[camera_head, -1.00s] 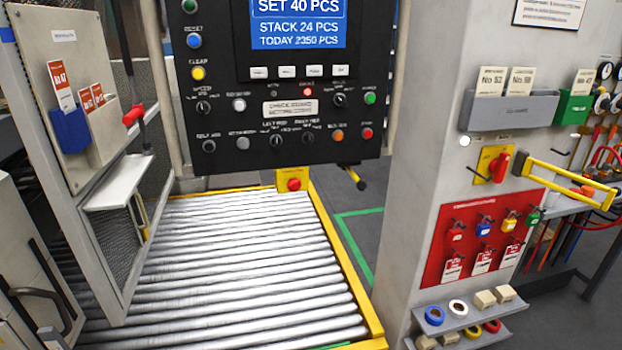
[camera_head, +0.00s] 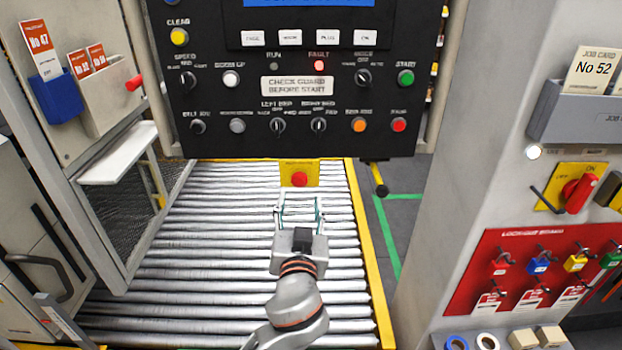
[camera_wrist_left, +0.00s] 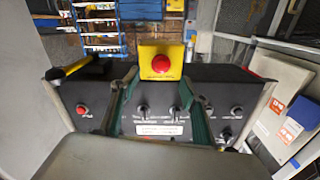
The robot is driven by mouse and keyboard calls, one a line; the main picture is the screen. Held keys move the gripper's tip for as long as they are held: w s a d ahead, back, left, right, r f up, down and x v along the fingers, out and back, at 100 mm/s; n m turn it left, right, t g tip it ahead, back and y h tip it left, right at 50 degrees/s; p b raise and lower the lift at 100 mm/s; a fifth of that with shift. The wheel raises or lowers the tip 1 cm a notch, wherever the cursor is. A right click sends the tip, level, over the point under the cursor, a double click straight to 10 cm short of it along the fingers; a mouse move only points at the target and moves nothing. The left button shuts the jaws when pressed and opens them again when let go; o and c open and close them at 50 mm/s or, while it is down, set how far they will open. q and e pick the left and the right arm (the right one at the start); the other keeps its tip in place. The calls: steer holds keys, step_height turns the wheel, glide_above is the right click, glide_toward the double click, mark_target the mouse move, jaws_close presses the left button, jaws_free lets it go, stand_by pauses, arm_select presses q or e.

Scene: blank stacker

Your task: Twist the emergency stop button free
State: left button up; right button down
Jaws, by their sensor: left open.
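The emergency stop button (camera_head: 300,180) is a red round knob on a yellow box below the black control panel (camera_head: 290,90). In the left wrist view the picture is upside down, and the red button (camera_wrist_left: 161,63) on its yellow plate shows between my two fingers. My left gripper (camera_head: 300,203) is open and empty, just below and in front of the button in the head view, with its fingers apart and pointing at the box. I see no contact with the button. Whether the button is pressed in cannot be told. My right gripper is not in view.
A roller conveyor (camera_head: 220,240) with a yellow side rail (camera_head: 372,260) lies under my arm. A mesh guard with a shelf (camera_head: 118,152) stands at left. A pillar with a red lockout board (camera_head: 530,262) and a red rotary switch (camera_head: 578,194) stands at right.

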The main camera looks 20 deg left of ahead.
mark_target(299, 182)
arm_select(q)
steer(key=x, duration=0.7)
steer(key=shift+w+a+p, duration=0.2)
steer(key=shift+p, duration=0.2)
steer(key=c, duration=1.1)
